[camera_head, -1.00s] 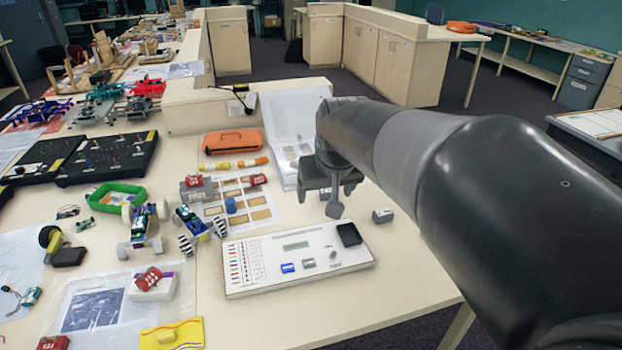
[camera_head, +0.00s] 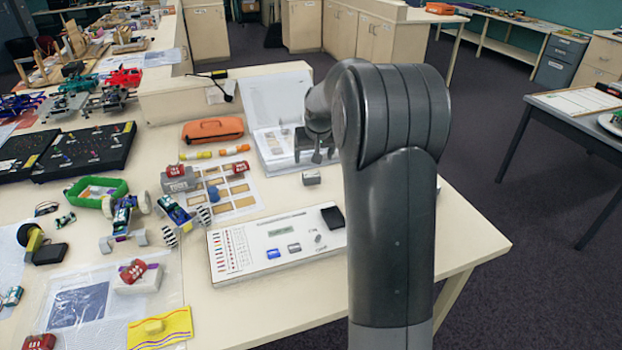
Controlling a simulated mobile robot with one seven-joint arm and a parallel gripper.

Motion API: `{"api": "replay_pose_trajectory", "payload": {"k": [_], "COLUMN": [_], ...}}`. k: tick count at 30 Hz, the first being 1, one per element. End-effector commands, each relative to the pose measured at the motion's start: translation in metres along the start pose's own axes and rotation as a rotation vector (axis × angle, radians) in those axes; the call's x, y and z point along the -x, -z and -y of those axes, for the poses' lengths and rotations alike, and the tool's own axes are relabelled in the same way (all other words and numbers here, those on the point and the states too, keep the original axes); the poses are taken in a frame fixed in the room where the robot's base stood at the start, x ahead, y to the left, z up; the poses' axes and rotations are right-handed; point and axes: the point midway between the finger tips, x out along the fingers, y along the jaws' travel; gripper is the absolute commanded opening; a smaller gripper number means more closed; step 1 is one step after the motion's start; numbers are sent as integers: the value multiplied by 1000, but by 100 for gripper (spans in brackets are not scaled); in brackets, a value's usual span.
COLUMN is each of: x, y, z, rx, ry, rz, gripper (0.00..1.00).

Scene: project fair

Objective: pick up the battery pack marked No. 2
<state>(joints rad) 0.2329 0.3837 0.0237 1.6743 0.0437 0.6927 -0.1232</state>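Several small red packs with white markings lie on the long table. One red pack (camera_head: 176,171) sits on a grey block, and another red pack (camera_head: 240,167) lies on the sheet of pale rectangles. A third (camera_head: 133,271) rests on a white box, and one more (camera_head: 39,342) is at the lower left edge. The markings are too small to read, so I cannot tell which is No. 2. My gripper (camera_head: 316,156) hangs over the open white binder, right of the packs. Its fingers look apart, with nothing seen held; my arm partly hides it.
A white panel (camera_head: 272,247) lies at the front of the table (camera_head: 480,236). A small grey block (camera_head: 311,177) stands below my gripper. An orange case (camera_head: 213,130), a green tray (camera_head: 93,192) and wheeled models crowd the left. The table's right corner is clear.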

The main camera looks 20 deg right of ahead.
Motion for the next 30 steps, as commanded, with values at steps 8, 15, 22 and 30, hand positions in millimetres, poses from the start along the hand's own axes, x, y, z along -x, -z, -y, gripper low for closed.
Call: {"api": "replay_pose_trajectory", "payload": {"k": [8,15,22,30], "x": [-42,-61,-95,-100], "y": [-1,-4,-7,-6], "z": [0,0,-1,-1], "rx": [0,0,1,1], "ry": [0,0,0,0], "rz": [2,2,3,0], "gripper": [76,76,76,76]}}
